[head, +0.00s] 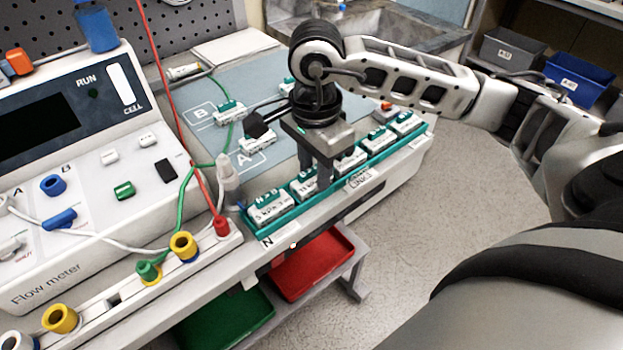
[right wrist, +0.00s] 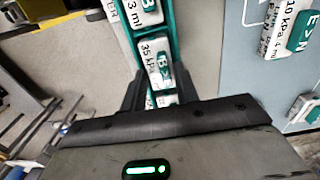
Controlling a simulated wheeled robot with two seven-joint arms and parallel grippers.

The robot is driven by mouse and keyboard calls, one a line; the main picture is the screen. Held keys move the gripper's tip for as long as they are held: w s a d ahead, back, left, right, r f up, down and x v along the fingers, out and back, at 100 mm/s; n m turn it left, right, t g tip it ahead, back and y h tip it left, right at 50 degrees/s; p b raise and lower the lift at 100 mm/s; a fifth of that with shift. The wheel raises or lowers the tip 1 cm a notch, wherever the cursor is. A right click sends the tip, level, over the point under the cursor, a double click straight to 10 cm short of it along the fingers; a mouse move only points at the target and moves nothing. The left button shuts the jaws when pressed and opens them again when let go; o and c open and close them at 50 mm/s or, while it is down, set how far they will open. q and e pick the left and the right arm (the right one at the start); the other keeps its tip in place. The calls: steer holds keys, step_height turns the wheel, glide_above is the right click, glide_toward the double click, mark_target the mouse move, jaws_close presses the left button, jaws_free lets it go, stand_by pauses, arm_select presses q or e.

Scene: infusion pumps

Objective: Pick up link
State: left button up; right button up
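A teal rack (head: 262,232) marked LINKS holds several links in a row, white blocks with green tops and printed labels. The nearest link (head: 270,208) sits at the rack's left end, with another link (head: 348,160) farther right. My right gripper (head: 316,178) points down over the rack's middle, and its fingers partly hide the links there. In the right wrist view, a link marked 35 kPa (right wrist: 157,60) lies in line with the gap between the fingers (right wrist: 160,92). The fingers look apart, with no clear contact on it. My left gripper is not in view.
Loose links (head: 229,114) lie on a grey-blue mat (head: 190,112) marked A and B behind the rack. A flow meter (head: 90,165) with red and green tubes stands left. Red (head: 310,265) and green (head: 228,318) trays are below the bench edge.

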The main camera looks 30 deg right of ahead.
steer(key=shift+c, duration=1.3)
steer(key=shift+r, duration=0.15)
